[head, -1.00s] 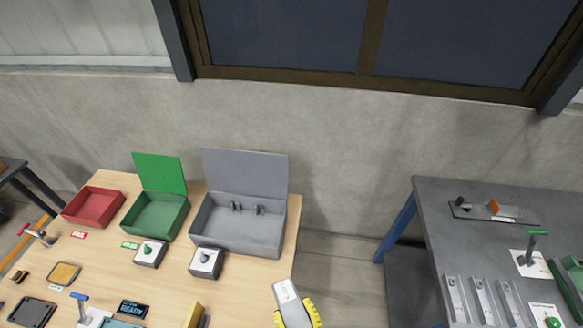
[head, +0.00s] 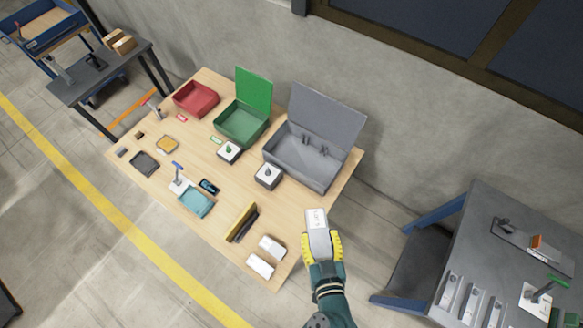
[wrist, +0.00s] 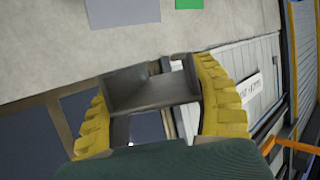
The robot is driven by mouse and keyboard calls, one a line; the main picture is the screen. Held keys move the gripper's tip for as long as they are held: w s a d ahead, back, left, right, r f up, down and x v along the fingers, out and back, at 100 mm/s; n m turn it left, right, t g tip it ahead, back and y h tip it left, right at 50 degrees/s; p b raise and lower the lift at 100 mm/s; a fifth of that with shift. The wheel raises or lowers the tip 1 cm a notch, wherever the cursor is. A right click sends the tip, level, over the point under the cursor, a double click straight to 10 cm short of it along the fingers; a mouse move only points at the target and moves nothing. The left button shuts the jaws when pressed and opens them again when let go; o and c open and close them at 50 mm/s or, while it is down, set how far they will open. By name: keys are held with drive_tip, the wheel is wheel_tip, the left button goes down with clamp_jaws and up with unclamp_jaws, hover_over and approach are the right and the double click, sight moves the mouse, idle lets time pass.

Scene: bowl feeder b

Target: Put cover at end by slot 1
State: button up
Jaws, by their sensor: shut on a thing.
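My gripper (head: 322,240) has yellow ridged fingers and is shut on a pale grey cover (head: 317,219). It holds the cover off the wooden table's right edge, between the two tables; the height is hard to tell. The cover has a white label on its top in the head view. In the wrist view the cover (wrist: 150,92) shows as a grey, channel-like piece between the fingers. Two similar pale covers (head: 271,247) (head: 260,265) lie on the wooden table's near right corner. I cannot tell which place is slot 1.
The wooden table (head: 215,165) carries an open grey box (head: 302,160), green box (head: 243,120), red bin (head: 195,98) and a yellow-and-black holder (head: 241,222). A grey table (head: 480,220) at right holds several metal channel pieces (head: 472,303) and a green-handled device (head: 545,290). Floor lies between.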

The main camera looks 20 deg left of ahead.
drive_tip(key=s+a+f+n+g+y+b, duration=0.2)
drive_tip(key=s+a+f, duration=0.1)
drive_tip(key=a+f, duration=0.1)
drive_tip(key=n+g+y+b, duration=0.4)
drive_tip(key=n+g+b, duration=0.35)
drive_tip(key=b, duration=4.75)
hover_over(287, 233)
wheel_tip(287, 233, down, 40)
drive_tip(key=shift+f, duration=0.25)
drive_tip(key=shift+w+a+n, duration=0.1)
drive_tip(key=shift+n, duration=0.15)
wheel_tip(287, 233, down, 10)
drive_tip(key=b, duration=0.5)
drive_tip(key=shift+r, duration=0.2)
drive_tip(key=shift+f, duration=0.1)
drive_tip(key=o, duration=1.2)
